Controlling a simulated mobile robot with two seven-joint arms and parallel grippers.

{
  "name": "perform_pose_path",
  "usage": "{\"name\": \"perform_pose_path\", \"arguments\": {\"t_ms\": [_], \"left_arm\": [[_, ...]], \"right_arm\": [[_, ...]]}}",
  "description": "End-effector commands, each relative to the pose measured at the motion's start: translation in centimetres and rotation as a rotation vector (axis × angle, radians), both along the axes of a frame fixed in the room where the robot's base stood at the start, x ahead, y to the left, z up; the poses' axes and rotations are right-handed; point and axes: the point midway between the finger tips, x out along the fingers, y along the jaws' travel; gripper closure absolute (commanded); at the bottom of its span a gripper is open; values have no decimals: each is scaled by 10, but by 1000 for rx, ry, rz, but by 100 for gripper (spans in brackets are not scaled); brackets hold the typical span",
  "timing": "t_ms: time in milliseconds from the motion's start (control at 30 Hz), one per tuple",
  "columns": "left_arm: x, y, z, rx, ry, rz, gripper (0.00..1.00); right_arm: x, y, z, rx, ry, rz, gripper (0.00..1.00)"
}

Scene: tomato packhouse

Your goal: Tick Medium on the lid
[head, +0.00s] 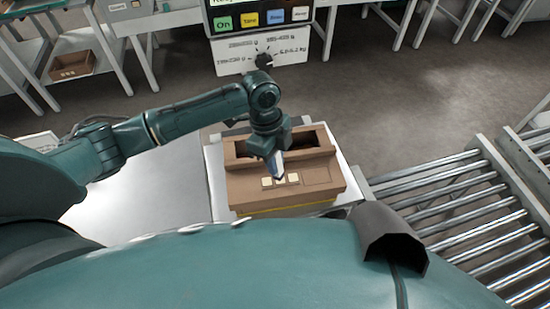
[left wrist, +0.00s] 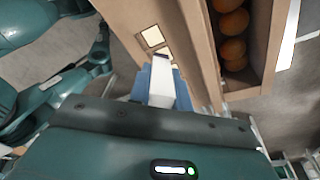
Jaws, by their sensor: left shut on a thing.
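A brown cardboard box (head: 240,187) stands on a light table in the head view. A row of small pale squares (head: 293,177) lies on its near lid part; the squares also show in the left wrist view (left wrist: 152,37). Their labels are too small to read. My left gripper (head: 277,168) points down over this row, close to the middle square. It is shut on a white pen-like thing (left wrist: 162,86) with a dark end, seen between its blue fingers. I cannot tell whether the tip touches the lid. My right gripper is not in view.
Round orange-red tomatoes (left wrist: 233,48) lie in the box's open part. A roller conveyor (head: 470,205) lies to the right. Another brown box (head: 72,65) sits on a shelf far left.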

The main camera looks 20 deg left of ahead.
Motion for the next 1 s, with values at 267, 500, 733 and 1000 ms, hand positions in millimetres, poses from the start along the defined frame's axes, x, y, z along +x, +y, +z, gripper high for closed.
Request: {"name": "perform_pose_path", "arguments": {"t_ms": [267, 500, 733, 1000], "left_arm": [[0, 0, -3, 0, 0, 0, 100], [0, 0, -6, 0, 0, -1, 100], [0, 0, -8, -1, 0, -1, 100], [0, 0, -10, -1, 0, -1, 100]], "right_arm": [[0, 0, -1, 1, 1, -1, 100], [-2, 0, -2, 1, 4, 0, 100], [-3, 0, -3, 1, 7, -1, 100], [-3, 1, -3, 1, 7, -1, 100]]}}
